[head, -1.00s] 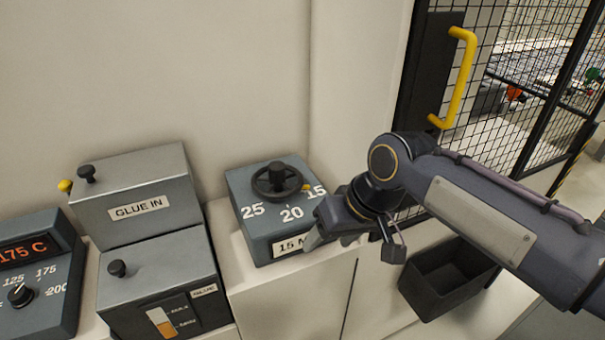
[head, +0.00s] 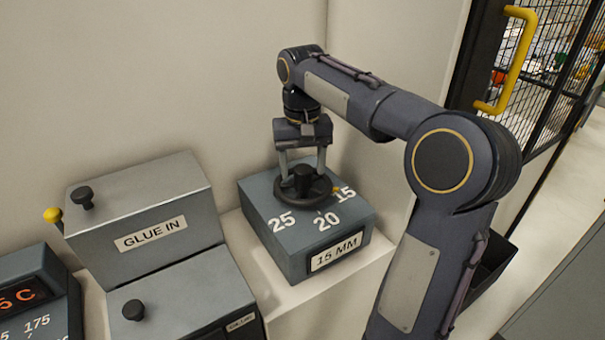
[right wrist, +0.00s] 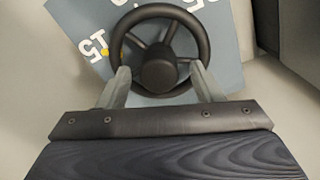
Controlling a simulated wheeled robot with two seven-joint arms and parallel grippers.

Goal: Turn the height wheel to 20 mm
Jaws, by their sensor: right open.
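The height wheel (head: 305,190), a dark spoked handwheel with a central hub, sits on top of a grey-blue box (head: 290,245) marked 25, 20 and 15. Its yellow pointer (head: 336,189) is beside the 15. The label (head: 336,251) on the front reads 15 MM. My right gripper (head: 303,172) is open, pointing down at the back part of the wheel. In the right wrist view its two fingers (right wrist: 160,70) are spread at the wheel's rim (right wrist: 203,40), either side of the hub; I cannot tell whether they touch it. My left gripper is out of view.
The GLUE IN unit (head: 150,230) with dark knobs stands left of the box. A temperature panel (head: 40,300) is at the far left. A wall rises behind. A dark bin (head: 495,265) and a mesh door with a yellow handle (head: 515,60) are at right.

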